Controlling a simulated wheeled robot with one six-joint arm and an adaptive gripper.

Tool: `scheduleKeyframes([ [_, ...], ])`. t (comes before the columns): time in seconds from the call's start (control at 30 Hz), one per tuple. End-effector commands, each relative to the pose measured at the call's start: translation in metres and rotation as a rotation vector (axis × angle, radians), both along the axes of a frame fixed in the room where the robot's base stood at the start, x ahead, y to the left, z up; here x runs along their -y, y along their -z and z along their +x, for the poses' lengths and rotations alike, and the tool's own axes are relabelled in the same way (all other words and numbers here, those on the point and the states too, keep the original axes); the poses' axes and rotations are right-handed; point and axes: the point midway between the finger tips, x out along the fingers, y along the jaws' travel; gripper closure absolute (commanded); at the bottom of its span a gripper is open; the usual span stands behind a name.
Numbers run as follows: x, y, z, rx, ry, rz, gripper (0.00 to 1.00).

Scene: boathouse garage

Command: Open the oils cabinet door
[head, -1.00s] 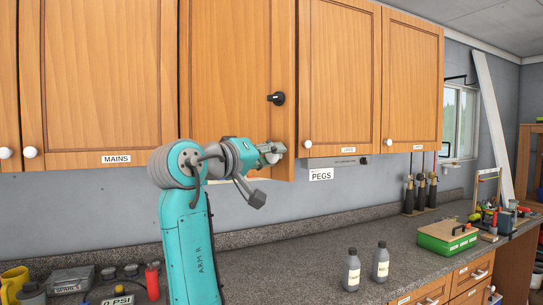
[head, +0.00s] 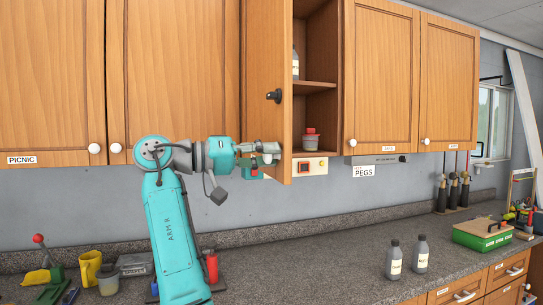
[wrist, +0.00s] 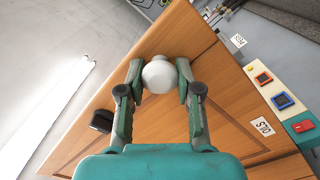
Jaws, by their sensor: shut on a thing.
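The oils cabinet door (head: 262,85) stands swung out from its cabinet, with the shelves behind it in view. A black latch (head: 274,96) is on the door; it also shows in the wrist view (wrist: 101,121). My gripper (head: 270,152) is at the door's lower free edge. In the wrist view my gripper (wrist: 158,82) is shut on the round white knob (wrist: 160,74), one finger on each side. The knob is hidden by my fingers in the head view.
Inside the cabinet are a bottle (head: 295,65) and a small red-and-grey jar (head: 311,138). Two grey bottles (head: 394,260) stand on the counter (head: 330,245). Closed doors (head: 382,80) flank the opening. The counter's middle is clear.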

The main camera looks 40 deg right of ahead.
Motion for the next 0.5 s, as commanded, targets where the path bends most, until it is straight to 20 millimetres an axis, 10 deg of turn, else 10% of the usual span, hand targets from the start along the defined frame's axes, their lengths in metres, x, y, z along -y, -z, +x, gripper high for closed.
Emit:
scheduleKeyframes([
  [0.37,-0.0006,-0.0005,0.0009,0.000,0.000,0.000,1.00],
  [0.4,-0.0005,-0.0005,0.0008,0.000,-0.001,-0.001,0.59],
  [0.5,-0.0005,-0.0004,0.0008,0.000,0.000,0.000,0.40],
])
